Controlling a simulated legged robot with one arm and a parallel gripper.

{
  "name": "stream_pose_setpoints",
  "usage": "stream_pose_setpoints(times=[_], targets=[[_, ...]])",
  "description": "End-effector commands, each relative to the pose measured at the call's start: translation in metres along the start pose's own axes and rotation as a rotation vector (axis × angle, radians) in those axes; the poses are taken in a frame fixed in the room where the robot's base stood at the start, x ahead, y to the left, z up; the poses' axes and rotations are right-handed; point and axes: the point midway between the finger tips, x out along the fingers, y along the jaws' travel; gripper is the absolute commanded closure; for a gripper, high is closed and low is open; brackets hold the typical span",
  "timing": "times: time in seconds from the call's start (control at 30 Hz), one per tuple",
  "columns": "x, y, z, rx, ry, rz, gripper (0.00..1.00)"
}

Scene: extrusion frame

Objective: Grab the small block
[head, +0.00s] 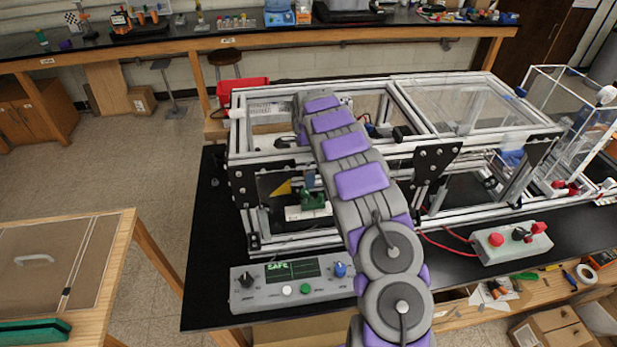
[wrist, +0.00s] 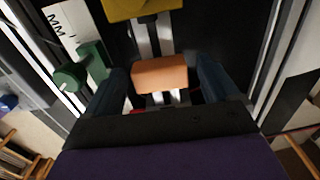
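The small orange block (wrist: 160,74) lies between the two dark fingers of my gripper (wrist: 161,82) in the wrist view.
A green part (wrist: 82,72) stands just left of my fingers, and a yellow part (wrist: 143,8) lies beyond the block. Metal rails run close on both sides. In front of the frame stand a control box (head: 291,284) and a red-button box (head: 511,243).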

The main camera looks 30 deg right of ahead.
Motion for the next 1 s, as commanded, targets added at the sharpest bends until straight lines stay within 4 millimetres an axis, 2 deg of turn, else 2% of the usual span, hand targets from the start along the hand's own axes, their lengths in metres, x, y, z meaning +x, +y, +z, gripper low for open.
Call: stream_pose_setpoints(times=[0.07,0.53,0.83,1.0], targets=[[0.0,0.0,0.0,0.0,0.0,0.0,0.2],[0.0,0.0,0.001,0.0,0.001,0.0,0.65],[-0.004,0.0,0.001,-0.001,0.0,0.0,0.66],[-0.03,0.0,0.001,0.0,-0.001,-0.003,0.66]])
